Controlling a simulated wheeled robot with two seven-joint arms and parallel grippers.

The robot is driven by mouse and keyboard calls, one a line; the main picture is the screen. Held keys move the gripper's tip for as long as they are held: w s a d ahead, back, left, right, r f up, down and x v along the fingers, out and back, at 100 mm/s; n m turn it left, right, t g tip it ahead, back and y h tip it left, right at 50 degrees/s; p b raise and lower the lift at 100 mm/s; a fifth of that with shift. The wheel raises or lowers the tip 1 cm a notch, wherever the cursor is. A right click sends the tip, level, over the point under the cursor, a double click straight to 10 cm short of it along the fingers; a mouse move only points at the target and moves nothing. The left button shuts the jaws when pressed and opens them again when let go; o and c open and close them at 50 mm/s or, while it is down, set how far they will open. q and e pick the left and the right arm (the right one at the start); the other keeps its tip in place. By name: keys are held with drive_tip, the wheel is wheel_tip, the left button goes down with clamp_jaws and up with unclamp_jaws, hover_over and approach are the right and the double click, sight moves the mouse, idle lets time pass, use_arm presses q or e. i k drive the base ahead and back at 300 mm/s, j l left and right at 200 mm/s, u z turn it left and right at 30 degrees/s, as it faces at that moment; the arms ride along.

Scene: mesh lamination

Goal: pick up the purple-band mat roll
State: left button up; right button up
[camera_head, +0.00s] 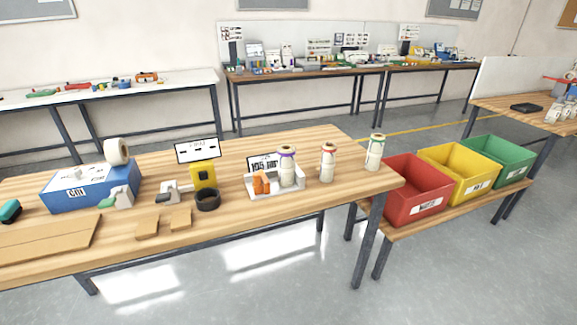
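The purple-band mat roll (287,172) is a pale upright roll with a purple band near its top. It stands at the right side of a small white tray (290,190) on the wooden table. Orange items (261,183) sit beside it in the tray, on its left. A red-band roll (327,165) and a green-band roll (374,155) stand upright on the table to its right, apart from it. Neither of my grippers is in view.
A black ring (207,200), a yellow device (203,177) and a blue box (90,187) stand left of the tray. Red (415,189), yellow (458,172) and green (498,161) bins are on a lower bench at right. The table's front edge before the tray is clear.

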sight(286, 153)
drive_tip(key=i+j+z, duration=0.2)
drive_tip(key=j, duration=0.15)
drive_tip(key=i+j+z, duration=0.25)
drive_tip(key=j+z, duration=0.2)
drive_tip(key=j, duration=0.25)
